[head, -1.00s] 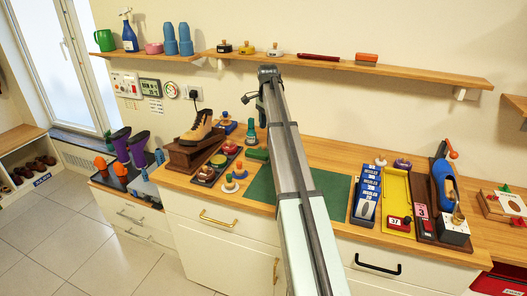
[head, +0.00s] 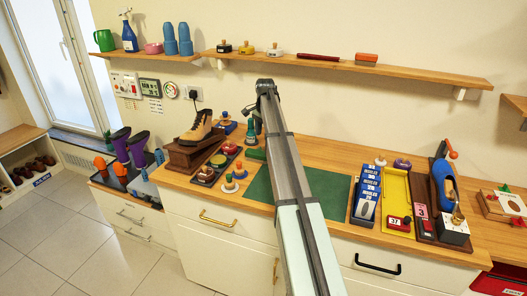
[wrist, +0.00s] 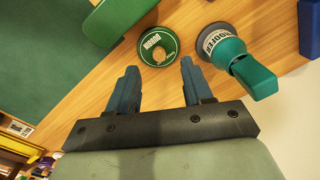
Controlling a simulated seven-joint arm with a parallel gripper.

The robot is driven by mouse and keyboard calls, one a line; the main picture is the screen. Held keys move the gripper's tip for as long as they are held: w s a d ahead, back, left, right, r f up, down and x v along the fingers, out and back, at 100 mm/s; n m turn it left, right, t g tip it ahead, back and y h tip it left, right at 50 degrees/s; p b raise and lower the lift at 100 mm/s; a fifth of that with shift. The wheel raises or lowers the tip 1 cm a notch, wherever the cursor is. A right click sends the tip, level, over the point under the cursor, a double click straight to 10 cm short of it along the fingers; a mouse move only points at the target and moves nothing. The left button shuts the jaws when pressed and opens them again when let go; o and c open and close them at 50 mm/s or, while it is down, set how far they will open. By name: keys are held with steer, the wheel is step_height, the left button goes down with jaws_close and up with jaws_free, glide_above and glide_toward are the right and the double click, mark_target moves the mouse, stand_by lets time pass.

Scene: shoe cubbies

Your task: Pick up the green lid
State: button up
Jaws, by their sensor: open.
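The green lid (wrist: 168,37) is a round green disc with a pale label and a light wooden knob in the wrist view. It lies on the wooden counter, just beyond my fingertips. My gripper (wrist: 158,65) is open and empty, its two blue-grey fingers apart on either side of the lid's near edge. I cannot tell how high the fingers are above it. In the head view I cannot make out the lid; my arm covers part of that area.
A green-topped container (wrist: 232,55) is close right of the lid; a green block (wrist: 115,18) is close left. A green mat (head: 322,197) lies on the counter. A tray of small tins (head: 205,174) is left of my arm. A wall shelf (head: 330,66) runs behind.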

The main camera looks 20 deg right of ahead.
mark_target(263, 146)
steer(key=shift+w+d+f, duration=0.1)
steer(key=shift+d+f, duration=0.05)
steer(key=shift+f, duration=2.9)
steer(key=shift+c, duration=0.4)
jaws_close()
